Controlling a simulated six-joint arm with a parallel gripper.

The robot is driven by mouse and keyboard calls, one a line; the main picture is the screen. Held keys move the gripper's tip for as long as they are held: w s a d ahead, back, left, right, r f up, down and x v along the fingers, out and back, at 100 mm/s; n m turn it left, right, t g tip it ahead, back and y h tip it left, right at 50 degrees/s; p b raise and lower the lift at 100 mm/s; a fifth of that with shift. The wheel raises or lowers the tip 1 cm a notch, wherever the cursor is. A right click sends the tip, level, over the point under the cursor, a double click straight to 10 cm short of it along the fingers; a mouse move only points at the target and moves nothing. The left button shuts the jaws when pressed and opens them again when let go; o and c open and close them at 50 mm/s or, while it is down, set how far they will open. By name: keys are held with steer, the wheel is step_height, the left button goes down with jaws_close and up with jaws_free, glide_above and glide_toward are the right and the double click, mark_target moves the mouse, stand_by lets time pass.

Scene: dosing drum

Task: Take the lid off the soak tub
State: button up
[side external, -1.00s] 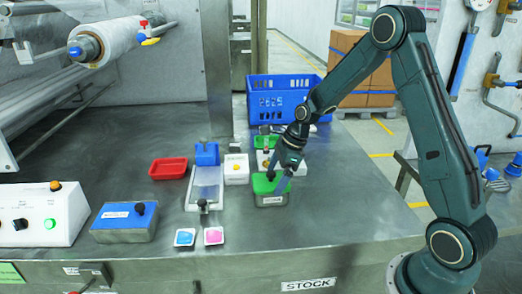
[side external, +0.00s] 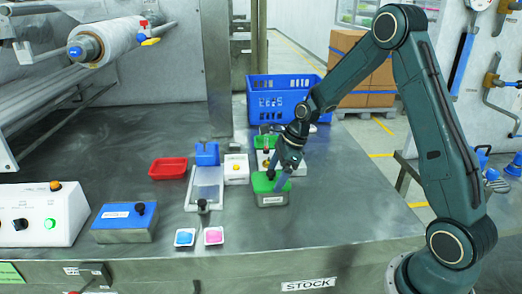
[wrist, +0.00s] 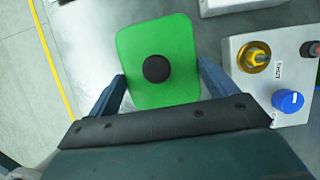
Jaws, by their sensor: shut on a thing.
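A grey metal tub (side external: 271,201) with a green lid (side external: 262,187) stands on the steel bench in front of my arm. Its label is too small to read. The green lid (wrist: 180,40) with its round black knob (wrist: 155,69) fills the middle of the wrist view. My gripper (side external: 278,181) is down at this lid, one finger on each side, shut on it. The lid appears to sit on the tub; I see no clear gap. A second tub (side external: 124,228) with a blue lid (side external: 118,214) and black knob stands at the left, apart from my gripper.
A small panel with a blue knob (wrist: 287,101) lies close to the right of the lid. Behind are a white box (side external: 236,169), a blue crate (side external: 275,97) and a red tray (side external: 168,168). Two small sachet trays (side external: 214,236) lie front left. The bench's front right is clear.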

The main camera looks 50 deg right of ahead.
mark_target(276, 179)
step_height(276, 179, up, 10)
steer(key=shift+f, duration=0.2)
stand_by(0.3)
stand_by(0.4)
steer(key=s+a+r, duration=0.1)
steer(key=a+r, duration=0.3)
steer(key=a, duration=0.4)
steer(key=s+a+r, duration=0.1)
steer(key=a+r, duration=0.2)
steer(key=a, duration=0.5)
step_height(276, 179, down, 16)
steer(key=shift+r, duration=0.15)
steer(key=shift+f, duration=2.1)
steer(key=shift+f, duration=0.15)
